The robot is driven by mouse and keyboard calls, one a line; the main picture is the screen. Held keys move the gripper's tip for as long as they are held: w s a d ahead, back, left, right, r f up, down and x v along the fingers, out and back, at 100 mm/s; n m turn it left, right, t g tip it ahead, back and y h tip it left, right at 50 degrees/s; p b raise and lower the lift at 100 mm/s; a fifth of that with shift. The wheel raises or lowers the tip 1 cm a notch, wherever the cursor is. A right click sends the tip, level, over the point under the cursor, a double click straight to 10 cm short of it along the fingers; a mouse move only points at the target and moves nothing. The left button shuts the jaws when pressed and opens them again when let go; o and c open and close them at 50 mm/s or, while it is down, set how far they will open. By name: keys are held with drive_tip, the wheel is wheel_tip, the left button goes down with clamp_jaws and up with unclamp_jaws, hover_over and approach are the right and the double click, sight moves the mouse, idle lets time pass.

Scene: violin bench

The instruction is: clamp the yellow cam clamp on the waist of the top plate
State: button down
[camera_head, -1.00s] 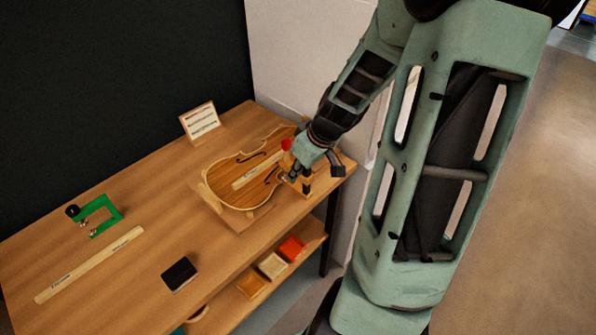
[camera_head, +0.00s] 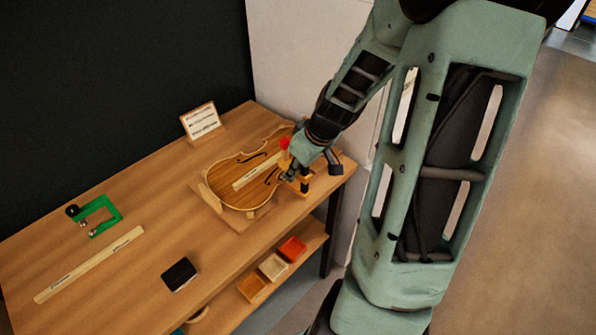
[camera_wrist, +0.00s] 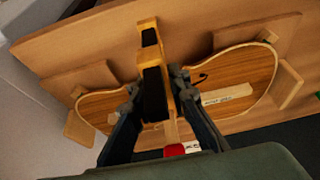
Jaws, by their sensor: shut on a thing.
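The violin top plate (camera_head: 232,196) lies in a wooden cradle near the bench's right end, and its striped face fills much of the wrist view (camera_wrist: 240,72). My gripper (camera_head: 294,173) is at the plate's near right side, by the waist. In the wrist view my gripper (camera_wrist: 156,92) is shut on the yellow cam clamp (camera_wrist: 149,38), one finger on each side. The clamp has dark pads and a red end (camera_head: 284,143). It overlaps the waist region in the wrist view. I cannot tell whether its jaws touch the plate.
A sign card (camera_head: 201,121) stands behind the plate. Small coloured boxes (camera_head: 272,266) sit on the shelf below. The bench's middle is clear.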

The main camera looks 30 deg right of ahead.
sight(283, 159)
drive_tip(key=shift+w+a+b, duration=0.1)
drive_tip(key=shift+w+a, duration=0.2)
drive_tip(key=shift+w, duration=0.45)
drive_tip(key=shift+w+a+b, duration=0.1)
drive_tip(key=shift+w+a, duration=0.15)
drive_tip(key=shift+w, duration=0.55)
drive_tip(key=shift+w+a+b, duration=0.1)
drive_tip(key=shift+w+a, duration=0.2)
drive_tip(key=shift+w, duration=0.45)
drive_tip(key=c, duration=1.7)
unclamp_jaws()
drive_tip(key=shift+c, duration=0.2)
drive_tip(key=v, duration=1.2)
drive_tip(key=shift+r, duration=0.1)
